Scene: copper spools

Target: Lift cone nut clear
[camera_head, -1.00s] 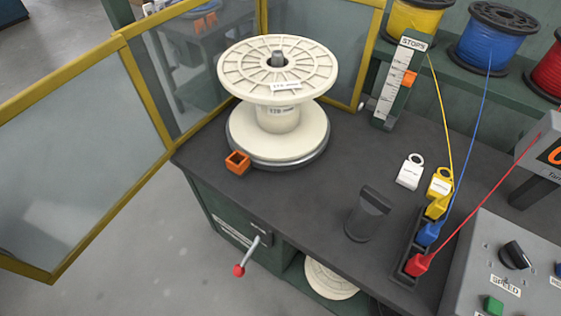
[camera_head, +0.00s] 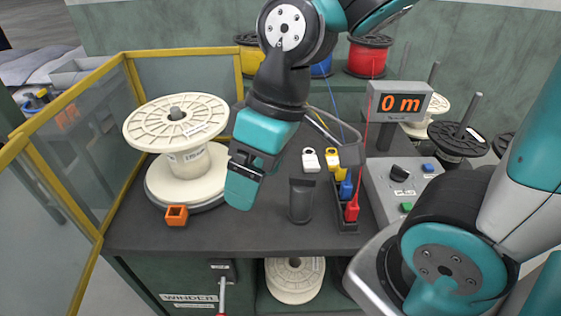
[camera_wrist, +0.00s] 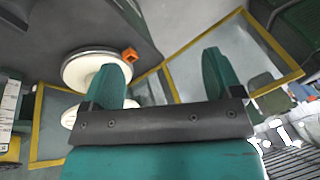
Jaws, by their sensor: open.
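A short grey piece (camera_head: 177,113) stands up at the centre of the large cream spool (camera_head: 150,128) on the bench's left side. I cannot tell whether it is the cone nut or the bare spindle end. My gripper (camera_head: 243,176) is to the right of this spool in the head view, apart from it. In the wrist view, its two teal fingers stand wide apart with nothing between them (camera_wrist: 162,72). The spool's pale flange (camera_wrist: 85,66) shows partly behind the left finger there, and the grey piece cannot be made out.
A yellow-framed guard (camera_head: 97,88) encloses the bench's left and back. An orange hollow block (camera_head: 176,215) lies before the spool. A dark upright piece (camera_head: 301,201) stands mid-bench. The red wire (camera_head: 366,135) runs down to a rack. A control box (camera_head: 390,180) is at right.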

